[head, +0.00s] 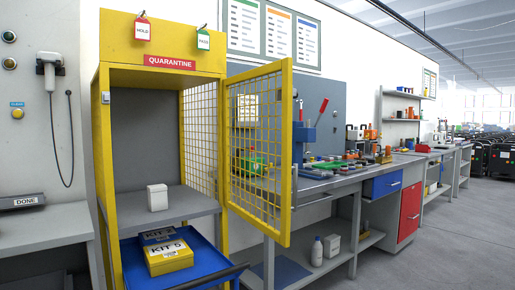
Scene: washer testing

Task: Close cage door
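The yellow quarantine cage (104,150) stands left of centre with its front open. Its yellow mesh door (286,150) is hinged on the cage's right side and stands swung wide open to the right, in front of the workbench. Inside, a white box (157,197) sits on the grey shelf (190,207). Below it, a yellow box marked KIT 5 (168,259) lies in a blue tray (205,268). Neither of my grippers is in view.
A dark handle bar (212,278) sticks out in front of the cage at the bottom. The workbench (335,180) with tools and a red lever runs behind the door to the right. A grey table (45,232) stands at left. The floor at right is clear.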

